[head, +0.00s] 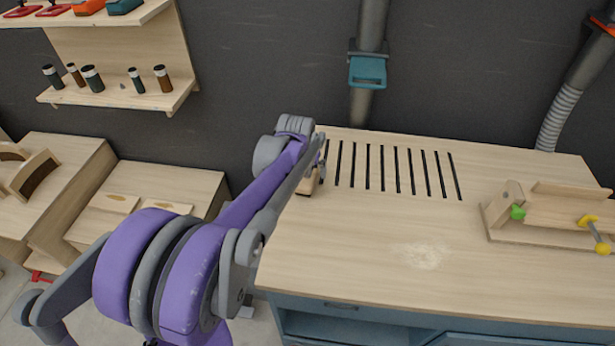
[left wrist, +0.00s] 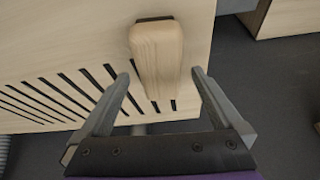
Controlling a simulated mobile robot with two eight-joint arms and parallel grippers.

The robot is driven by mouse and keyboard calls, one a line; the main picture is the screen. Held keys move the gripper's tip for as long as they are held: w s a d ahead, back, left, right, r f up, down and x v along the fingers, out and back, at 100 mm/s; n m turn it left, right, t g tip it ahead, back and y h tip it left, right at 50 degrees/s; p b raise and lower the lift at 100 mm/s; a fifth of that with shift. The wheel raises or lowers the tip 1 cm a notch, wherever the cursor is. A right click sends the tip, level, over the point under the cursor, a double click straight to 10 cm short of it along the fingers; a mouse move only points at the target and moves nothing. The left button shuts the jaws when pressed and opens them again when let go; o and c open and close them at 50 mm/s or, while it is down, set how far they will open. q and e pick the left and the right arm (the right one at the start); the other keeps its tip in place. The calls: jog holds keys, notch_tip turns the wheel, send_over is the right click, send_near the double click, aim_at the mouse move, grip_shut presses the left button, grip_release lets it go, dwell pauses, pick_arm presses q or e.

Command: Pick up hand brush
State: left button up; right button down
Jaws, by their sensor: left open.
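The hand brush (left wrist: 157,55) shows in the left wrist view as a pale wooden block with a thin dark strip at its far end. It lies on the workbench by the slots. In the head view a small part of it (head: 307,186) shows at the bench's left edge, mostly hidden by my left arm. My left gripper (left wrist: 161,72) is open, with one finger on each side of the brush's near part; I cannot tell whether they touch it. In the head view the fingers are largely hidden behind my purple arm. My right gripper is in neither view.
The wooden workbench (head: 350,245) has a row of dark slots (head: 395,168) and a pile of dust (head: 427,255). A wooden jig (head: 545,215) with green and yellow knobs stands at right. A wall shelf (head: 130,98) and lower wooden units (head: 190,185) are at left.

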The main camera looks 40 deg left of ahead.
aim_at(308, 172)
pick_arm(q)
jog(key=shift+x, duration=0.9)
jog(key=shift+f, duration=0.2)
jog(key=c, duration=1.5)
notch_tip(308, 172, up, 10)
jog(key=shift+r+p, duration=0.25)
jog(key=shift+p, duration=0.05)
jog(key=shift+c, duration=0.2)
